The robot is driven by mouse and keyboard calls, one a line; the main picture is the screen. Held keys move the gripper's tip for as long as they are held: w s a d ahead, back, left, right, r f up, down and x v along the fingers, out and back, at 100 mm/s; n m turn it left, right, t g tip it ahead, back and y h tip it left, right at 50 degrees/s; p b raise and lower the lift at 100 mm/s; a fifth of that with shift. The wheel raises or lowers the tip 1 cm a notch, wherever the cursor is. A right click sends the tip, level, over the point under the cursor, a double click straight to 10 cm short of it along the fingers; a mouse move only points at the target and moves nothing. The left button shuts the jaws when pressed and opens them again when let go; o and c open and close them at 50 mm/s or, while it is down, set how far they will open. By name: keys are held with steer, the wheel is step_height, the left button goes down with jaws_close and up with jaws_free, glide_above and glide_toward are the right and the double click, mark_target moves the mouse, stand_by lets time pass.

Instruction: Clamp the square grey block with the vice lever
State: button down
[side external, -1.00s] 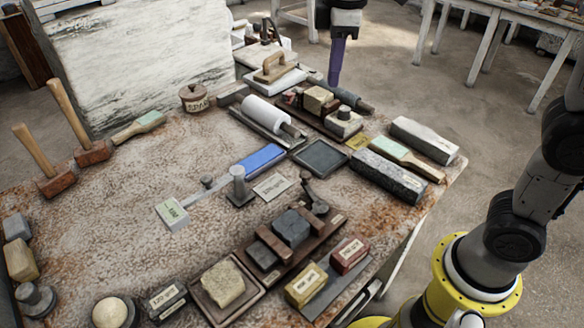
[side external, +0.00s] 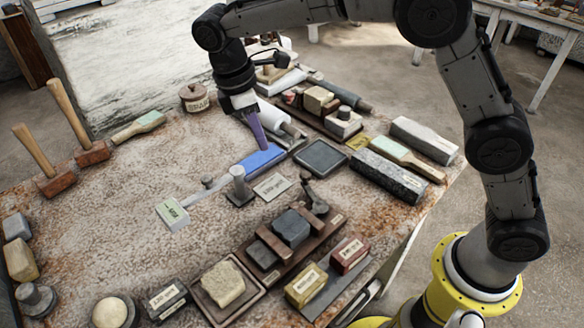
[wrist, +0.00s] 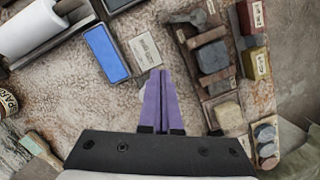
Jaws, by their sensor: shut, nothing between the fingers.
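The square grey block (side external: 291,228) sits between the brown jaws of a wooden vice (side external: 268,241) near the front of the bench. The vice's dark lever (side external: 314,193) is at its far end. In the wrist view the block (wrist: 213,57) and lever (wrist: 187,17) show at upper right, ahead and right of my fingers. My gripper (side external: 259,146) has purple fingers, is shut and empty, and points down near the blue block, clear of the vice. In the wrist view its fingertips (wrist: 160,74) are together. Whether the jaws touch the block is hard to tell.
A blue block (side external: 260,159), a label card (side external: 273,186) and a grey post (side external: 239,185) lie between my gripper and the vice. A red block (side external: 349,254) and a yellow block (side external: 306,285) stand right of the vice.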

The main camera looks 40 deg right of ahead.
mark_target(313, 194)
steer(key=x, duration=1)
steer(key=shift+s+d+f, duration=0.1)
steer(key=shift+d+f, duration=0.1)
steer(key=shift+s+d, duration=0.3)
steer(key=shift+d, duration=0.2)
steer(key=shift+s+d, duration=0.3)
steer(key=shift+d, duration=0.25)
steer(key=shift+s+d+f, duration=0.1)
steer(key=shift+s+d, duration=0.2)
steer(key=shift+d, duration=0.3)
steer(key=shift+d, duration=0.1)
steer(key=shift+d+m, duration=0.2)
steer(key=shift+m, duration=0.2)
